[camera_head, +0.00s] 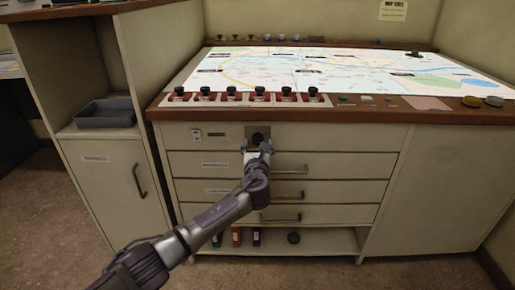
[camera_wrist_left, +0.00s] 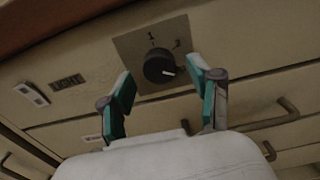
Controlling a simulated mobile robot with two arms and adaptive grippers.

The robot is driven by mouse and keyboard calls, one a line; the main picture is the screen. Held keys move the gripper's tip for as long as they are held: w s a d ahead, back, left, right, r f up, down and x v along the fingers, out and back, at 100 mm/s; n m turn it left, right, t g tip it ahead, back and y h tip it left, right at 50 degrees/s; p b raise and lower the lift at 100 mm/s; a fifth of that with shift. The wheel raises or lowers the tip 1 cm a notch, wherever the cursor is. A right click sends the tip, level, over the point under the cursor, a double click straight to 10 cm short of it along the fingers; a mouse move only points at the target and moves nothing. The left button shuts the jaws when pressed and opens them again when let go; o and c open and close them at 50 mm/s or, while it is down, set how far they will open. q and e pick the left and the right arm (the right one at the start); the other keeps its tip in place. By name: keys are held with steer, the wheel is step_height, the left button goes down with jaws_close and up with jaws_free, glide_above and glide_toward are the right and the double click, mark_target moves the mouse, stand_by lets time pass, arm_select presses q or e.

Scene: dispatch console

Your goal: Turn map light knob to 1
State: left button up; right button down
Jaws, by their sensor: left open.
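The map light knob (camera_wrist_left: 159,67) is a round black dial on a grey-brown plate (camera_wrist_left: 133,50) on the front of the map table. Its white pointer mark faces right and slightly down in the left wrist view. A "1" shows above the knob and another mark up and to the right. In the head view the knob (camera_head: 257,135) sits below the tabletop edge, partly behind my gripper. My left gripper (camera_wrist_left: 164,88) is open, with one teal-padded finger on each side of the knob's lower part. Whether the fingers touch it cannot be told. My right gripper is not in view.
A switch (camera_wrist_left: 31,94) and dark label (camera_wrist_left: 67,82) are left of the knob. Drawers with bar handles (camera_head: 290,169) lie below. The map table (camera_head: 340,115) overhangs above, bearing a row of black-topped pieces (camera_head: 232,96). A cabinet (camera_head: 108,180) stands at left.

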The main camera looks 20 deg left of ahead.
arm_select(q)
steer(key=shift+w+a, duration=0.15)
steer(key=shift+w, duration=0.35)
steer(key=c, duration=1.1)
steer(key=shift+c, duration=0.2)
